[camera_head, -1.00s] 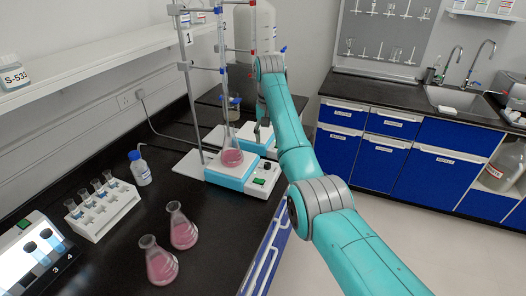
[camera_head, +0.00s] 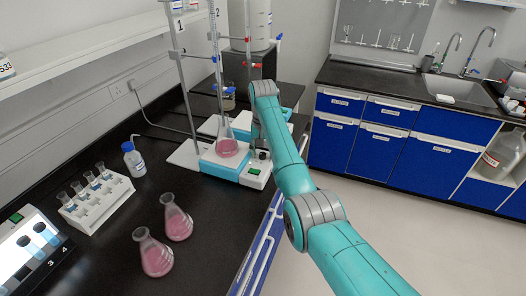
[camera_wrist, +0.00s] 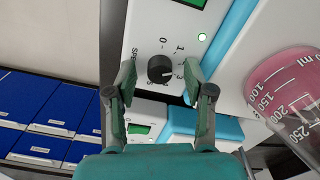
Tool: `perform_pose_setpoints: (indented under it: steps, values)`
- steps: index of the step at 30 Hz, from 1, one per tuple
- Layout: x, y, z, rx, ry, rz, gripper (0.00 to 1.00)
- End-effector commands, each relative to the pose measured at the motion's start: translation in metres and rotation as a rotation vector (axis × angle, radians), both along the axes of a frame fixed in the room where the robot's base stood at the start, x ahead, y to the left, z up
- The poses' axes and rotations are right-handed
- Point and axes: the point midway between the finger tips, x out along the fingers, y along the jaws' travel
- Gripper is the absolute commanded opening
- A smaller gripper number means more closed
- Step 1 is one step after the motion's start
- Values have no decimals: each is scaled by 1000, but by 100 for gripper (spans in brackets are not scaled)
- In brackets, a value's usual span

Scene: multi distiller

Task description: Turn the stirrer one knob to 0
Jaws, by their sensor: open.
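Stirrer one (camera_head: 222,166) is the white and light-blue unit nearest me, below the stand marked 1. A conical flask with pink liquid (camera_head: 227,147) sits on its plate. Its round black knob (camera_wrist: 160,68) is on the white front panel in the wrist view, with a printed scale starting at 0 around it. The knob's pale mark seems to point to the side near the 3, away from 0. My gripper (camera_wrist: 159,82) is open, with one finger on each side of the knob and gaps visible between. In the head view the arm's end hides much of the gripper.
A second stirrer (camera_head: 285,113) stands behind. Two flasks of pink liquid (camera_head: 177,222) stand on the black bench in front, with a vial rack (camera_head: 100,205) and a blue-capped bottle (camera_head: 133,160) to the left. Metal stands rise beside stirrer one.

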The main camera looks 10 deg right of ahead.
Motion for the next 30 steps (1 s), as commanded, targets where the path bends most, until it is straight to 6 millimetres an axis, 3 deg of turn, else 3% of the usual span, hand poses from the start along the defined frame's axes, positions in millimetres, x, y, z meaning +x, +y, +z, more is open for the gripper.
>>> perform_pose_setpoints:
  steps: [6, 12, 13, 23, 30]
  values:
    - [0, 0, 0, 0, 0, 0, 53]
    - [0, 0, 0, 0, 0, 0, 3]
    - [0, 0, 0, 0, 0, 0, 0]
    - [0, 0, 0, 0, 0, 29, 0]
    - [0, 0, 0, 0, 0, 153, 0]
